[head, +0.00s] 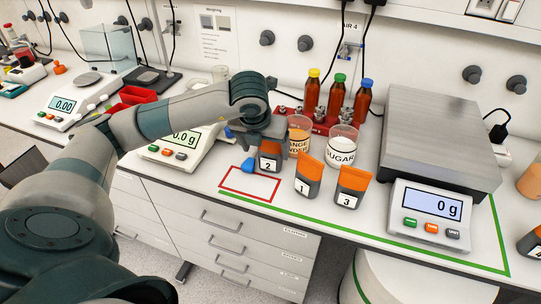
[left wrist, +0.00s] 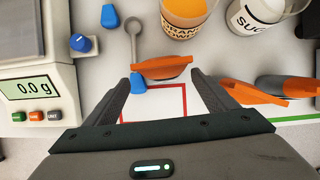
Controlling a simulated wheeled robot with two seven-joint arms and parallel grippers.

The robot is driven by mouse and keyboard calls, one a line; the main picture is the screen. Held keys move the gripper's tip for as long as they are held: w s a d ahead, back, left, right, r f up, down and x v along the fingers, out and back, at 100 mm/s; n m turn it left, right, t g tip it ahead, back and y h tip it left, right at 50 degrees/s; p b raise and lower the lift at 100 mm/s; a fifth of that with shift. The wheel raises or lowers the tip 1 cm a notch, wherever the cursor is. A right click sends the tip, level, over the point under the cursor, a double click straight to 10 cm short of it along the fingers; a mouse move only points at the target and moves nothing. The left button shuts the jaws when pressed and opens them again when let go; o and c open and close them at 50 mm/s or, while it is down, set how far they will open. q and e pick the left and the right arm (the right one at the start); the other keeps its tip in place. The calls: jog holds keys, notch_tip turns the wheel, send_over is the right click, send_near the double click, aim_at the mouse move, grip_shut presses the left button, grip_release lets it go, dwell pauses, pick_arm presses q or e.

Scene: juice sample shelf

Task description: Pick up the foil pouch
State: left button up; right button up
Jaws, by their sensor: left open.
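Three dark foil pouches with orange tops stand on the bench: pouch 2 (head: 269,162), pouch 1 (head: 307,178) and pouch 3 (head: 350,187). My left gripper (head: 266,138) is over pouch 2 and covers part of it in the head view. In the left wrist view, the open left gripper (left wrist: 165,82) has its fingers to either side of an orange-topped pouch (left wrist: 162,68). Whether the fingers touch it cannot be told. Other pouches (left wrist: 258,92) lie to the right of the right-hand finger. My right gripper is not in view.
An orange powder jar (head: 298,135) and a sugar jar (head: 341,147) stand behind the pouches. A balance (head: 180,148) is to the left, a large scale (head: 435,130) to the right. A red outlined square (head: 249,184) on the bench front is bare.

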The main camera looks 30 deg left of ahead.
aim_at(270, 148)
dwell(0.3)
pick_arm(q)
jog(key=shift+w+f+p, duration=0.2)
jog(key=shift+w+p, duration=0.05)
jog(key=shift+p, duration=0.1)
jog(key=w+f+p, duration=0.2)
jog(key=f, duration=0.1)
jog(key=shift+w, duration=0.15)
jog(key=shift+w+a+f, duration=0.1)
jog(key=shift+f, duration=0.4)
jog(key=c, duration=1.3)
